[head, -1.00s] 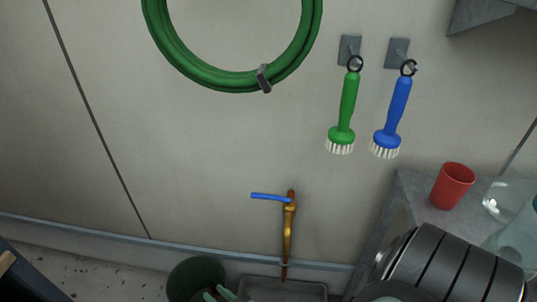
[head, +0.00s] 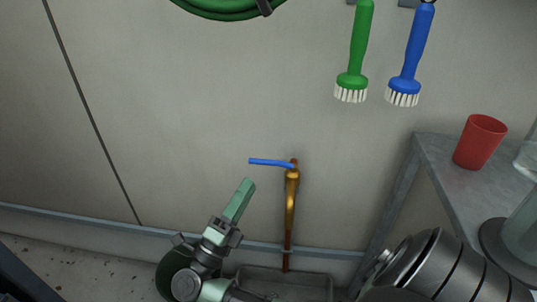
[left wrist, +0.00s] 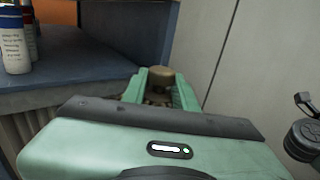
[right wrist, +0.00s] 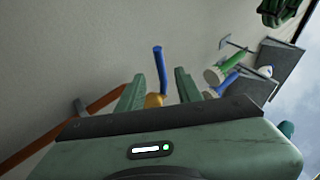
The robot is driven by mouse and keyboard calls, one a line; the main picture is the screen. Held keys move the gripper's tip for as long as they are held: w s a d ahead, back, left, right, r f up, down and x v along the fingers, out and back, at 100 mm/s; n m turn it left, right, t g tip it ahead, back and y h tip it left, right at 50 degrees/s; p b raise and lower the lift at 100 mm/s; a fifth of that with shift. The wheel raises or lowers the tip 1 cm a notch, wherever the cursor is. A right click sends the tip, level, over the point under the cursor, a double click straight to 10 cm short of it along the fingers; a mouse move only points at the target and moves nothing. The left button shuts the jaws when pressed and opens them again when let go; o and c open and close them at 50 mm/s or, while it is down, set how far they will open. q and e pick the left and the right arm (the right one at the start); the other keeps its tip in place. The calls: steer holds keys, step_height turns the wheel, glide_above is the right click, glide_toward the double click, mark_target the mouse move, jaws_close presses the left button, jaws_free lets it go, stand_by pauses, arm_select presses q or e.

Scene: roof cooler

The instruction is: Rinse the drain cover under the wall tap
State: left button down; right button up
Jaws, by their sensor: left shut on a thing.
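The brass wall tap (head: 291,200) with its blue lever (head: 268,162) is on the wall in the head view. My right gripper (head: 246,186) is left of the tap and just below the lever. In the right wrist view its fingers (right wrist: 160,80) are apart and empty, with the blue lever (right wrist: 160,62) and brass tap (right wrist: 154,101) showing beyond, between them. My left gripper (left wrist: 160,75) shows only in the left wrist view, shut on a round brownish thing (left wrist: 160,88), apparently the drain cover; the fingers and gripper body hide much of it.
A grey basin (head: 310,286) is below the tap. A red cup (head: 480,141) stands on the shelf at right. Green (head: 352,80) and blue (head: 405,85) brushes hang above. Bottles (left wrist: 14,42) stand on a blue counter (left wrist: 80,77).

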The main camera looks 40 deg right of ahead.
steer(key=x, duration=1.1)
steer(key=shift+p, duration=0.35)
steer(key=shift+r, duration=0.15)
jaws_close()
stand_by(0.7)
